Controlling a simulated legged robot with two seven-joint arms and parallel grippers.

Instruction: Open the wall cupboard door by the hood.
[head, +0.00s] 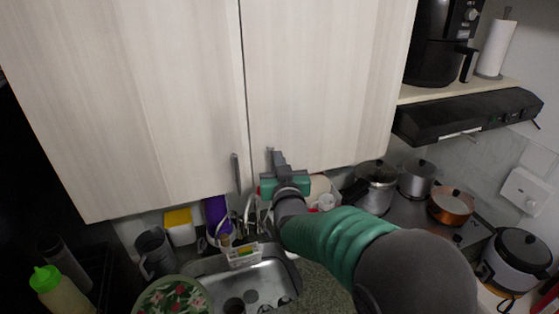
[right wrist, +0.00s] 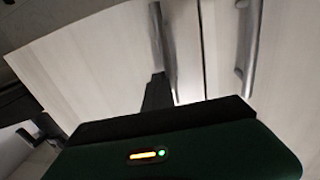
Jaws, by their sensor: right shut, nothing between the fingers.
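The wall cupboard has two pale wood doors. The right door (head: 320,80), nearer the hood, looks closed. Its bar handle (head: 269,153) is at the lower left corner, partly hidden by my right gripper (head: 278,157). The right gripper is shut and empty at this handle. In the right wrist view, the gripper's dark fingers (right wrist: 158,92) lie over or beside the lower part of the handle (right wrist: 160,35). I cannot tell whether they touch. The left door's handle (right wrist: 248,45) is just to the right there. My left gripper is not in view.
The left door (head: 120,90) looks closed, with its own handle (head: 236,173). The black hood (head: 470,115) is to the right, under a shelf with a black appliance (head: 440,45). Below are a sink (head: 262,280), a steel pot (head: 376,190) and a copper pot (head: 452,203).

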